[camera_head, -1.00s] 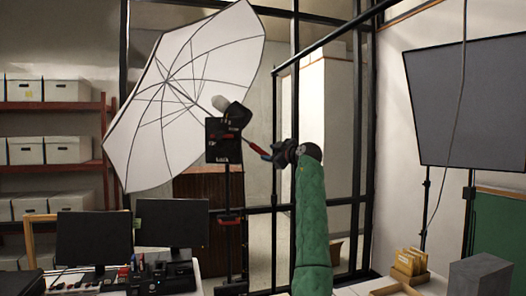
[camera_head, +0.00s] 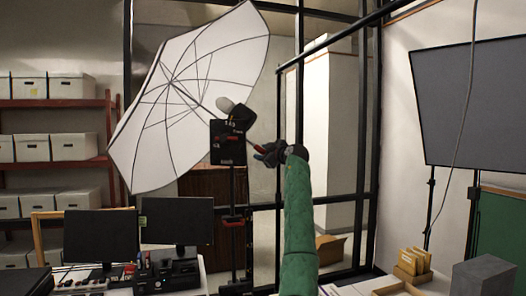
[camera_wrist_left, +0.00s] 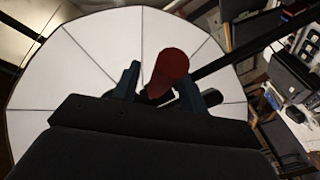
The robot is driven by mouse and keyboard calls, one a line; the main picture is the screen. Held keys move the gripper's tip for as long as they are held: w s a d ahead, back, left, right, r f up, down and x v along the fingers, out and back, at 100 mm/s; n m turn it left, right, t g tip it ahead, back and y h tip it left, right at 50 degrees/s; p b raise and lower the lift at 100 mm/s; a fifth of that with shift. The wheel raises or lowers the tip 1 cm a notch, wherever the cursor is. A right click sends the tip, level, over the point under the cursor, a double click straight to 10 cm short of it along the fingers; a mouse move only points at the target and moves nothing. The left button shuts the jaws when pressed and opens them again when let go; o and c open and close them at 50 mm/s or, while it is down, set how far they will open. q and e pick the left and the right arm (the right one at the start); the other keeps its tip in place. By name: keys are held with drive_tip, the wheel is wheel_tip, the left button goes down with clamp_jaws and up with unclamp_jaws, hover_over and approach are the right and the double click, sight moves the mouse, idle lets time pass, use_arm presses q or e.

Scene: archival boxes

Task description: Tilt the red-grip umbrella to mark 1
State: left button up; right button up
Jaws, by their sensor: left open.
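The white photo umbrella (camera_head: 175,100) stands tilted on a black stand, its ribbed inside facing the head camera. Its shaft runs down to the right past a black lamp head and ends in the red grip (camera_head: 256,148), which also shows in the left wrist view (camera_wrist_left: 171,68). A black plate (camera_head: 228,150) with small white marks sits below the lamp; I cannot read them surely. My left gripper (camera_head: 264,153) is open at the grip's end. In the left wrist view the red grip lies between its two fingers (camera_wrist_left: 160,85), with contact unclear. My right gripper is not in view.
Two dark monitors (camera_head: 177,221) stand on the desk at lower left. Shelves with white archival boxes (camera_head: 73,147) are behind. A black-framed glass partition (camera_head: 299,80) stands behind my arm. A dark grey panel (camera_head: 480,105), a grey block (camera_head: 484,274) and a wooden tray are at right.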

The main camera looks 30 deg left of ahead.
use_arm(q)
drive_tip(key=shift+w+a, duration=0.1)
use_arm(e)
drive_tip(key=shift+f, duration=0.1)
use_arm(q)
clamp_jaws()
drive_tip(key=shift+r, duration=0.15)
drive_tip(key=shift+d+r+n+h+b, duration=0.25)
drive_tip(key=shift+r+h+b, duration=0.1)
drive_tip(key=shift+r, duration=0.15)
drive_tip(key=shift+d+r+n+h+b, duration=0.1)
drive_tip(key=shift+r+n+h+b, duration=0.2)
drive_tip(key=shift+r, duration=0.2)
drive_tip(key=shift+r+h, duration=0.25)
drive_tip(key=shift+r, duration=0.05)
drive_tip(key=shift+w+d+r+n+g+h, duration=0.1)
drive_tip(key=shift+d+r+n+g+h, duration=0.05)
drive_tip(key=shift+r+n+g+h, duration=0.3)
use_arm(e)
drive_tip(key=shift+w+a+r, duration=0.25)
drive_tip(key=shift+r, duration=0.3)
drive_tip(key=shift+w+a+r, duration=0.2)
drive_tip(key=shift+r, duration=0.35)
use_arm(q)
drive_tip(key=shift+r, duration=0.1)
